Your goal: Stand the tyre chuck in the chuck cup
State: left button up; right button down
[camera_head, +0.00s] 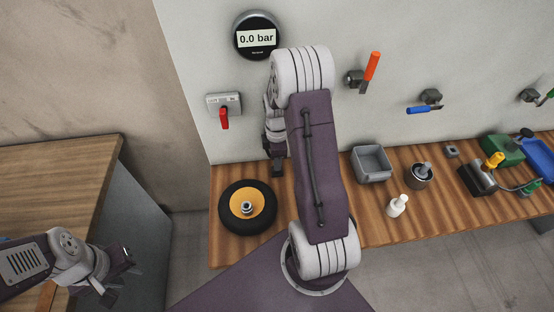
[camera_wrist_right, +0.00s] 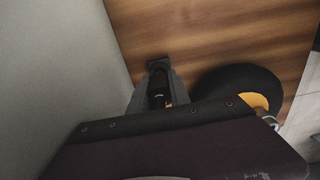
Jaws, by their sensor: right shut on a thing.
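A dark round cup (camera_head: 420,178) stands on the bench, right of the middle. A small grey metal piece (camera_head: 425,168) sticks up from its mouth; I cannot tell whether it is the tyre chuck. My right gripper (camera_head: 278,170) points down near the wall, behind the tyre and far left of the cup. In the right wrist view my right gripper (camera_wrist_right: 159,84) is shut on a small dark object (camera_wrist_right: 158,100), mostly hidden between the fingers. My left gripper (camera_head: 120,277) is low at the left, open and empty, apart from the bench.
A black tyre (camera_head: 232,222) with a yellow hub lies on the bench. A grey bin (camera_head: 371,164), a white bottle (camera_head: 397,205) and a pump (camera_head: 480,179) stand to the right. A gauge (camera_head: 257,37) and levers are on the wall. My right arm hides the middle.

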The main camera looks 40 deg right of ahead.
jog(key=shift+f+b, duration=0.5)
jog(key=shift+f, duration=0.2)
jog(key=c, duration=1.1)
grip_release()
jog(key=shift+c, duration=0.2)
notch_tip(320, 180, up, 9)
jog(key=p, duration=0.8)
jog(key=shift+r+p, duration=0.1)
jog(key=shift+p, duration=0.2)
